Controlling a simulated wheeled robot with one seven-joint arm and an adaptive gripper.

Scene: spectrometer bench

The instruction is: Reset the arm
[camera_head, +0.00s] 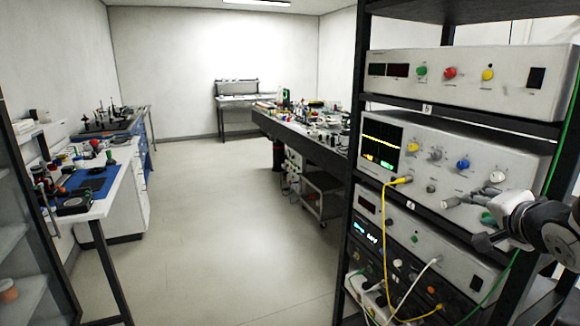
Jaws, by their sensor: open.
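My arm (548,226) enters from the right edge, in front of the equipment rack. My gripper (468,218) points left and is open, and I see nothing held between its fingers. It overlaps the lower right of the middle instrument (455,160), which has a lit screen and several coloured knobs. A green knob (488,218) shows partly behind the gripper. I cannot tell whether the gripper touches the panel.
The black rack (352,180) also holds an upper instrument (455,75) and lower units. A yellow cable (384,230) and a green cable hang in front. A cluttered bench (125,185) stands left, a dark table behind. The floor (215,225) between is clear.

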